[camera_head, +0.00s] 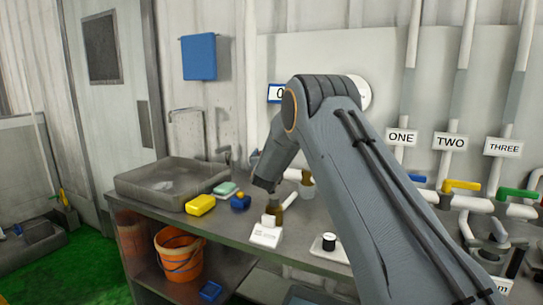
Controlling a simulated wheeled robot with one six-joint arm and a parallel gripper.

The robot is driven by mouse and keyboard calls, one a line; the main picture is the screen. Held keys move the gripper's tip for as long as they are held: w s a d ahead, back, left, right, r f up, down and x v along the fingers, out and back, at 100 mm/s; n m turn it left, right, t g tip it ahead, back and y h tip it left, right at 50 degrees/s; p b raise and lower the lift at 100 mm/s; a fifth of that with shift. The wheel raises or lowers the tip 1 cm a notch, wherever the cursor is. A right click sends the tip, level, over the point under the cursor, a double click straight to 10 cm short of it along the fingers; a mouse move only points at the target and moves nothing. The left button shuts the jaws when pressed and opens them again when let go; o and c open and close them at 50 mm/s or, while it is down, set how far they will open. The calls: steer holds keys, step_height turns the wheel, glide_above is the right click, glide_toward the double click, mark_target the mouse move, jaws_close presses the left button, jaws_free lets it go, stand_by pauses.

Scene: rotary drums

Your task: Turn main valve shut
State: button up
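I cannot tell for certain which fitting is the main valve; no readable label names it. A small brass fitting (274,212) stands on the counter behind a white tag (266,236) whose text is too small to read. My gripper (269,190) points down just above this fitting; its fingers are dark and small, and I cannot tell whether they touch it or are open. Valves with a yellow handle (461,186) and a green handle (517,194) sit on a white pipe at the right. A blue handle (417,178) shows partly behind my arm.
Signs ONE (401,137), TWO (450,142) and THREE (503,147) hang on the wall pipes. An orange bucket (179,255) stands below. My arm hides the counter's middle.

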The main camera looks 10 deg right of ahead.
steer(key=o, duration=0.8)
steer(key=shift+r, duration=0.2)
steer(key=shift+o, duration=0.2)
steer(key=shift+f, duration=0.1)
steer(key=shift+d+n+y+p, duration=0.1)
steer(key=shift+n+y+p, duration=0.25)
steer(key=shift+y, duration=0.25)
